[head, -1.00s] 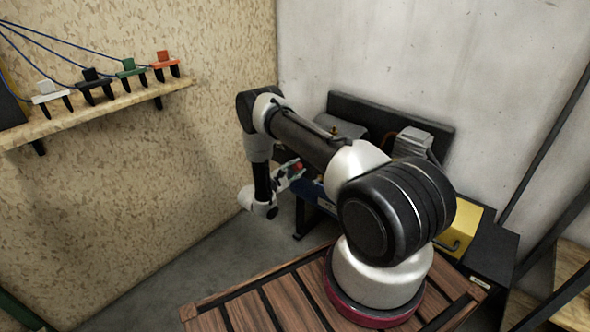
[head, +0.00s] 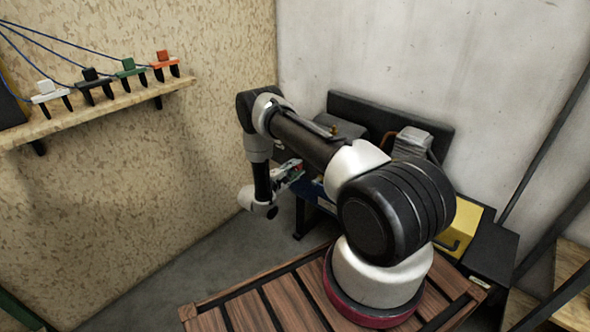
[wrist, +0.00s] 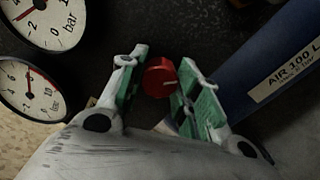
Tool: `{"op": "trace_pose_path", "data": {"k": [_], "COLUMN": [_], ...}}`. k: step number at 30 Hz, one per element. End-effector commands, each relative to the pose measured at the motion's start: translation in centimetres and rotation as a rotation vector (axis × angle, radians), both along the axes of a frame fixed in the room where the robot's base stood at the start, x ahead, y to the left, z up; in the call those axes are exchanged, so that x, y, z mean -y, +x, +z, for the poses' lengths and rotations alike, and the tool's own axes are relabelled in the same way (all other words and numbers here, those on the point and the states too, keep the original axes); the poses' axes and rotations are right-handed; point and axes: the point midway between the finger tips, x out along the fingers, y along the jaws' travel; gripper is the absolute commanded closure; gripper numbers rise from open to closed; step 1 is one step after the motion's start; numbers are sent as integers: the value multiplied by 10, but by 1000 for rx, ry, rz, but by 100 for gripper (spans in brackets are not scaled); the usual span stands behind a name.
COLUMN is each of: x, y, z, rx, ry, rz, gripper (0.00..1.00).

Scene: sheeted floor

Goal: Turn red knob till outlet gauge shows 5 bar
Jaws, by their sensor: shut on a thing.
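In the wrist view the red knob (wrist: 160,77) sits between the two green-padded fingers of my gripper (wrist: 158,85), which is shut on it. A pale mark on the knob's face points right. Two round white bar gauges are cut by the left edge. The needle of the upper gauge (wrist: 45,15) is partly seen, and the lower gauge (wrist: 32,90) has a thin needle pointing roughly up. I cannot tell which is the outlet gauge. In the head view my gripper (head: 289,173) is small, at the left end of the machine, and hides most of the knob.
A plywood wall (head: 190,150) stands left, with a shelf (head: 90,112) of coloured clamps and blue cables. A grey wall (head: 500,80) is behind the machine. Some floor (head: 240,255) is clear.

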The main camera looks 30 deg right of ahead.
Motion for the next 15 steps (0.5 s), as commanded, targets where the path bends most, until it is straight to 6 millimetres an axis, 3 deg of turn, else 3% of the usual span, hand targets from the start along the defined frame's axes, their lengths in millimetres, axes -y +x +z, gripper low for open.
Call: {"op": "trace_pose_path", "data": {"k": [5,6,9,15], "x": [0,0,0,0], "y": [-1,-1,-1,-1], "z": [-1,-1,-1,-1], "rx": [-5,-5,-4,-3], "ry": [1,1,0,0], "rz": [0,0,1,0], "gripper": [91,64,46,46]}}
